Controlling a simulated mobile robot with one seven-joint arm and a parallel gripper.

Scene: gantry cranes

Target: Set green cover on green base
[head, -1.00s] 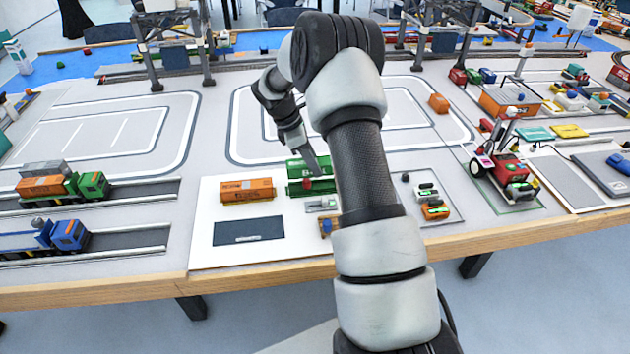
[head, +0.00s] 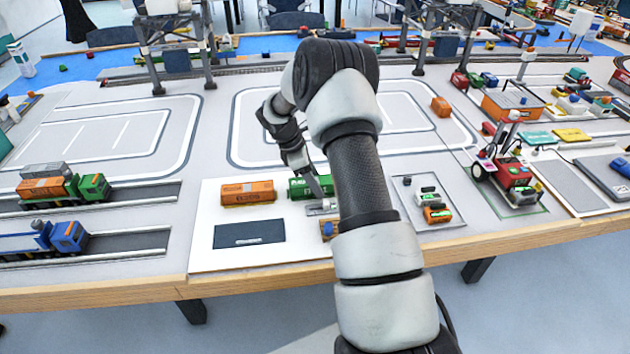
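A green box-shaped body (head: 298,188) sits on the white board, partly hidden by my arm. The green cover and green base show as one low green shape, with no gap visible between them. I cannot tell whether the cover is fully seated. My gripper (head: 317,190) points down at the front of the green body, touching or very close to it. Its fingertips are small and partly lost against the green, so their opening is unclear.
An orange container (head: 248,193) stands just left of the green body. A dark flat plate (head: 249,231) lies in front of it. Small grey parts (head: 321,207) lie close below my gripper. A red vehicle (head: 513,175) stands to the right. The marked area behind is mostly clear.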

